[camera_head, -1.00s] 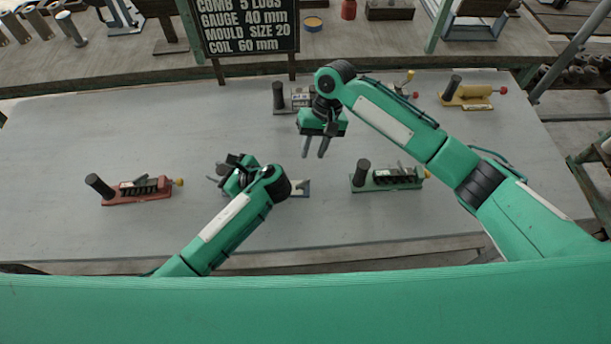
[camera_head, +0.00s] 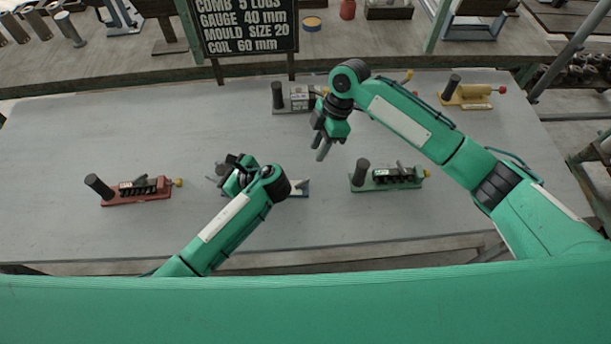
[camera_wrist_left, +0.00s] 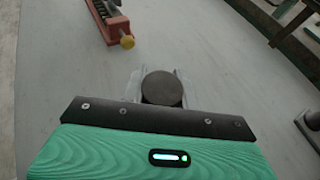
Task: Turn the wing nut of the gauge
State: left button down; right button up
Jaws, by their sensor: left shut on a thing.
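My left gripper (camera_head: 217,174) is shut on an upright dark handle, whose round top shows between its fingers in the left wrist view (camera_wrist_left: 162,88). The handle seems to belong to a tool with a pale and blue base (camera_head: 302,188), mostly hidden behind my left arm. My right gripper (camera_head: 321,150) is open and empty above the table, left of and above the green tool (camera_head: 388,184). The red tool (camera_head: 136,198) stands at the left. I cannot make out a wing nut, nor tell which tool is the gauge.
A grey tool (camera_head: 293,107) and a yellow tool (camera_head: 468,103) stand at the back of the grey table (camera_head: 60,140). A black sign (camera_head: 246,30) stands behind it. The table between the red tool and the back edge is clear.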

aim_at(304, 181)
jog(key=s+a+f+n, duration=0.1)
jog(key=f, duration=0.2)
jog(key=a+f+n, duration=0.1)
jog(key=f, duration=0.3)
jog(key=s+a+f+n, duration=0.1)
jog(key=f+n, duration=0.1)
jog(key=f, duration=0.1)
jog(key=shift+s+a+f, duration=0.3)
jog(key=shift+f, duration=0.1)
grip_shut()
